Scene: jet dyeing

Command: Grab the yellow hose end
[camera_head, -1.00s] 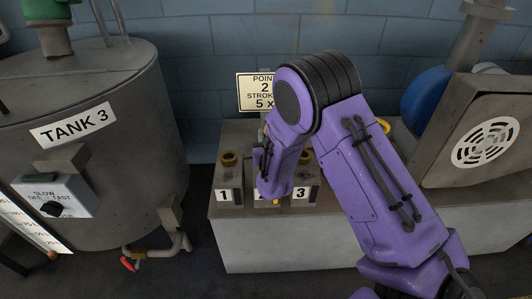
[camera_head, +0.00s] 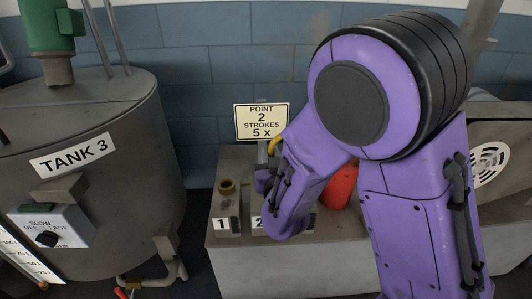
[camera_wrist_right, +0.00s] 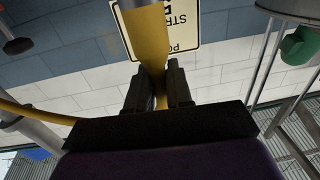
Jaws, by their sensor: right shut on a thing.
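The yellow hose end (camera_wrist_right: 146,35) runs down between the two dark fingers of my right gripper (camera_wrist_right: 160,88) in the right wrist view. The fingers are shut on it. In the head view a short yellow curve of the hose (camera_head: 274,146) shows above my purple right arm, which hides most of the hose. My right gripper (camera_head: 266,181) shows there only in part beside the arm, above the numbered blocks. My left gripper is not in view.
A grey bench (camera_head: 230,265) carries numbered blocks, with block 1 (camera_head: 227,208) clear to view. A sign (camera_head: 261,121) stands behind. A red rounded thing (camera_head: 340,187) is partly hidden by my arm. Tank 3 (camera_head: 130,150) stands at left.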

